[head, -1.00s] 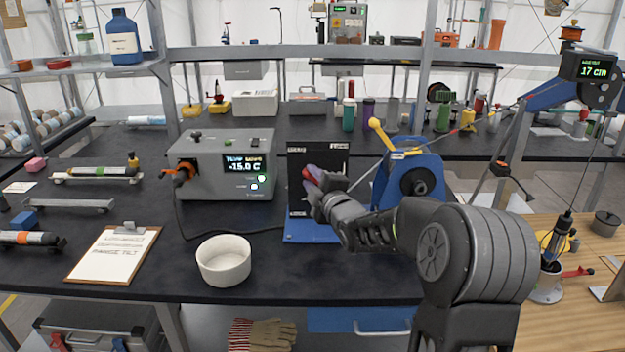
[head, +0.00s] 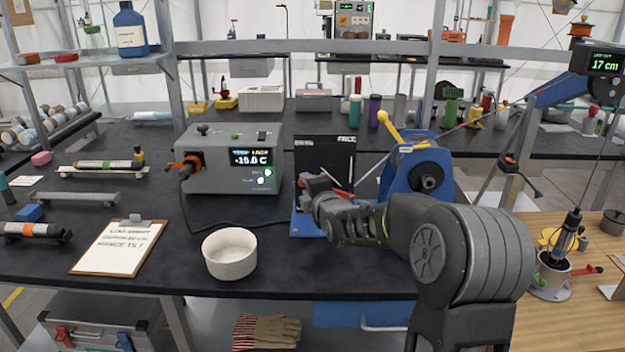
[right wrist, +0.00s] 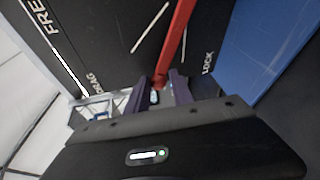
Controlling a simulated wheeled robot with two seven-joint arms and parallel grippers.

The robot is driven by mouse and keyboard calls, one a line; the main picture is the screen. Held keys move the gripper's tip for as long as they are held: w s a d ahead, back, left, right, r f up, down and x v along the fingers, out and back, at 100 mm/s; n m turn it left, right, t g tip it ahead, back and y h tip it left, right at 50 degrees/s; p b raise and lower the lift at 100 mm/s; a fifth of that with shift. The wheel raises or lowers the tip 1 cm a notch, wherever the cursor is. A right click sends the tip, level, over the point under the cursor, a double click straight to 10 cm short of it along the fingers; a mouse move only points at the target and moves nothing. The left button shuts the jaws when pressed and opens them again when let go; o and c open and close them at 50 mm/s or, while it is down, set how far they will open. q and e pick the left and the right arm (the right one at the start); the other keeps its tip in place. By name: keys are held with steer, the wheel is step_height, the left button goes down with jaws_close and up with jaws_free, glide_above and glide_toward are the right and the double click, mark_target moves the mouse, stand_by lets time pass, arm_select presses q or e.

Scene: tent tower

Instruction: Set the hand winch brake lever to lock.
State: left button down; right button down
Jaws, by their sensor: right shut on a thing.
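The blue hand winch (head: 432,160) stands on the dark bench, with a yellow-knobbed crank (head: 389,130). Its black brake panel (head: 323,152) is left of the drum; FREE, DRAG and LOCK labels show in the right wrist view. The red brake lever (right wrist: 179,30) crosses the panel, its end between the DRAG and LOCK labels. My right gripper (head: 308,184) is at the panel's lower left, shut on the lever's end. In the right wrist view its purple-grey fingers (right wrist: 159,92) flank that end. The exact grip is partly hidden. My left gripper is out of view.
A grey control box (head: 228,160) stands left of the winch, its cable lying on the bench. A white bowl (head: 230,256) and a clipboard (head: 118,247) lie nearer the front. A taut line runs from the winch up to the right. Bare bench lies left of my right forearm.

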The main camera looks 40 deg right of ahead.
steer(key=shift+w+a+f+n+g+h+p, duration=0.1)
steer(key=shift+w+f+n+g+h+p, duration=0.1)
steer(key=shift+f+n+p, duration=0.35)
steer(key=shift+w+a+f+n+g+h+p, duration=0.1)
steer(key=shift+f+n+g+p, duration=0.2)
steer(key=shift+p, duration=0.4)
steer(key=shift+f+n+p, duration=0.65)
steer(key=shift+f+p, duration=0.2)
steer(key=shift+f, duration=0.05)
steer(key=c, duration=1.5)
jaws_free()
steer(key=shift+o, duration=1.3)
steer(key=shift+a+f, duration=0.1)
steer(key=shift+f, duration=0.05)
steer(key=p+v, duration=0.1)
steer(key=v, duration=0.7)
